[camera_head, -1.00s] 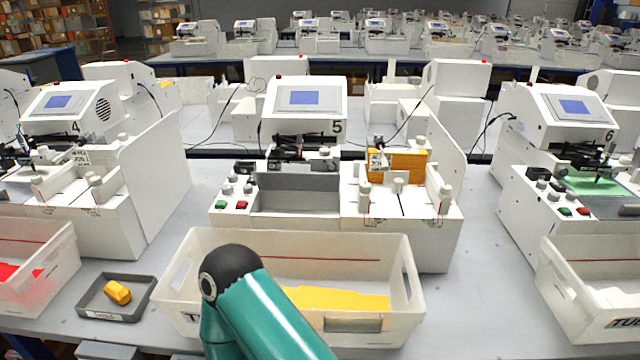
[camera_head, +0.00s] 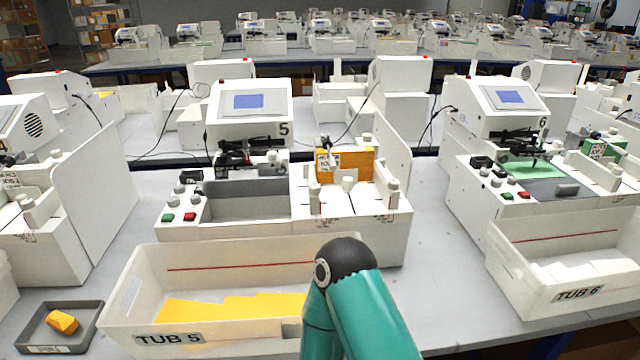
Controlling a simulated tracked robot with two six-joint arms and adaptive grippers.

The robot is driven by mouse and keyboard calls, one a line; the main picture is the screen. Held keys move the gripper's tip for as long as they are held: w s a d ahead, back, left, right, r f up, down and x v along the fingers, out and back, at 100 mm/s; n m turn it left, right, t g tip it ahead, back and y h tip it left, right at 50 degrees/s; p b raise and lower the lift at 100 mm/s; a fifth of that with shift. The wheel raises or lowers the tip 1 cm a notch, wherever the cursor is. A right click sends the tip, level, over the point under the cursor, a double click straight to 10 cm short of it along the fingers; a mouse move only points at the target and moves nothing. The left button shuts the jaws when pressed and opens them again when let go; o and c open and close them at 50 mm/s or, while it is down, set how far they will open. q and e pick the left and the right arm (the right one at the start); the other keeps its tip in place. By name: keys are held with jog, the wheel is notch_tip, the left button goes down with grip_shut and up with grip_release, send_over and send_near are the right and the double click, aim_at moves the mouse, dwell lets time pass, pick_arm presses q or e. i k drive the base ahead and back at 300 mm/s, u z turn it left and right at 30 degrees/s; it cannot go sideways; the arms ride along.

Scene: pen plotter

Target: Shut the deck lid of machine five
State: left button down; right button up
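Machine five (camera_head: 250,105) stands left of centre with its blue screen lit and a "5" on its front. Its deck area shows a grey open recess (camera_head: 243,212) with a grey upright panel (camera_head: 245,188) along its back; this looks like the raised deck lid, but I cannot be sure. A green and a red button (camera_head: 190,217) sit left of the recess. An orange block of cards (camera_head: 345,165) stands on the right side of the machine. A teal arm link of mine with a black joint rises at bottom centre, in front of the machine. Neither gripper is in view.
Tub 5 (camera_head: 150,262), holding yellow sheets (camera_head: 235,307), stands in front of machine five. A grey tray (camera_head: 88,325) with a yellow lump is at the lower left. Machine six (camera_head: 505,105) and tub 6 (camera_head: 505,250) are right. Bare table (camera_head: 440,270) lies between the machines.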

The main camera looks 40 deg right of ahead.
aim_at(241, 183)
jog(key=z, duration=0.3)
jog(key=i, duration=0.25)
jog(key=z, duration=2.35)
jog(key=k, duration=2.5)
jog(key=u, duration=1)
jog(key=i, duration=1)
jog(key=z, duration=0.05)
